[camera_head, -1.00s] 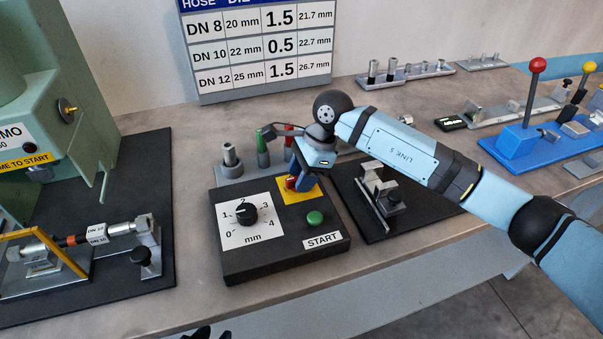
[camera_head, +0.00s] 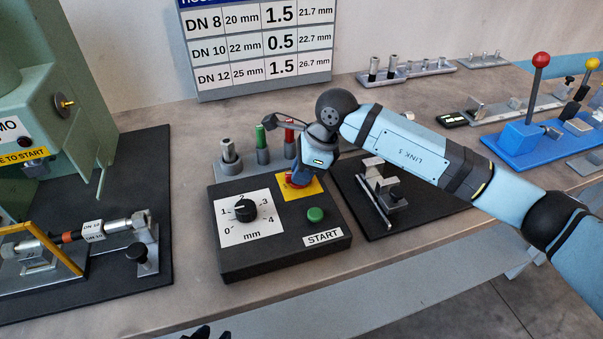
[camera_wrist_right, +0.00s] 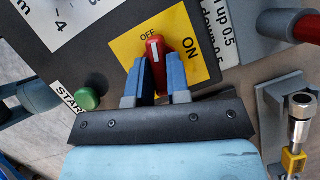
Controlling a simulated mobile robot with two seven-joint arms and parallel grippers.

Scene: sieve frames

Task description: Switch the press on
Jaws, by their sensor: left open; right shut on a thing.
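The control box (camera_head: 275,257) stands on the bench with a dial (camera_head: 245,210), a green START button (camera_head: 316,215) and a yellow switch plate (camera_head: 309,191). The plate also shows in the right wrist view (camera_wrist_right: 122,46), marked OFF and ON. The red switch handle (camera_wrist_right: 154,47) stands between the blue fingers of my right gripper (camera_wrist_right: 155,75), which is shut on it. Its tip lies close to OFF, with ON to its right. In the head view my right gripper (camera_head: 304,179) reaches down over the plate and partly hides the handle. My left gripper (camera_head: 208,332) barely shows at the bottom edge.
The green press (camera_head: 40,120) and a hose fixture (camera_head: 110,233) stand at left. Behind the box are upright pins with grey, green and red tops (camera_head: 261,140). A clamp fixture (camera_head: 385,193) on a black mat is at right, under my right arm. A blue lever unit (camera_head: 525,142) stands further right.

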